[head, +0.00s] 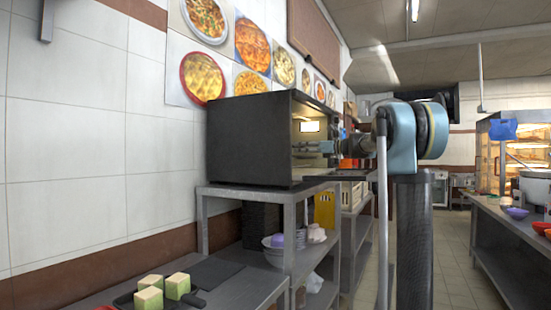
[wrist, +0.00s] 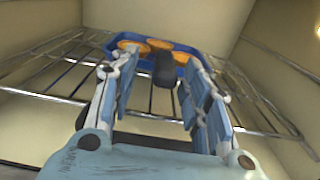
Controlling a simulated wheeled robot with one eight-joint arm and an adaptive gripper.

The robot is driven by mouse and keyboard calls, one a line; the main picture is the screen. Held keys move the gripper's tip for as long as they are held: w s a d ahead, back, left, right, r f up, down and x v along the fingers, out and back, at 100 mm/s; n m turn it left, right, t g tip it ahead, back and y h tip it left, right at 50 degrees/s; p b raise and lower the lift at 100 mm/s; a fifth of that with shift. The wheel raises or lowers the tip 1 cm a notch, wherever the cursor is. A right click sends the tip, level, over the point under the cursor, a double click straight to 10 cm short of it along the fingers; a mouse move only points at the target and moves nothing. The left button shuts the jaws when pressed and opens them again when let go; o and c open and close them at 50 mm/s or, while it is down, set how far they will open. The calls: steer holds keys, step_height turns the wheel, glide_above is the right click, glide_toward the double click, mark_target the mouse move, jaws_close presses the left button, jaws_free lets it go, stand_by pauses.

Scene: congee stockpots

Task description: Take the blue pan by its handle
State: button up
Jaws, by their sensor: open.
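The blue pan (wrist: 183,57) sits on a wire rack inside the oven, at the top of the wrist view, with several round orange pieces in it. Its dark handle (wrist: 165,72) points back toward me. My gripper (wrist: 161,85) is open, one finger on each side of the handle; I cannot tell whether either touches it. In the head view my gripper (head: 318,147) reaches into the mouth of the dark oven (head: 250,142). I cannot make out the pan in that view.
The wire rack (wrist: 55,78) spans the oven, with pale walls on both sides. The oven stands on a steel shelf table (head: 262,194). A lower counter at the front holds a dark tray with several green-and-cream cubes (head: 177,286). The aisle (head: 455,270) to the right is clear.

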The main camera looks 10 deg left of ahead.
steer(key=shift+w+x, duration=0.1)
steer(key=shift+x, duration=1.15)
steer(key=shift+w+x, duration=0.15)
steer(key=shift+x, duration=1.15)
steer(key=shift+d, duration=0.1)
jaws_close()
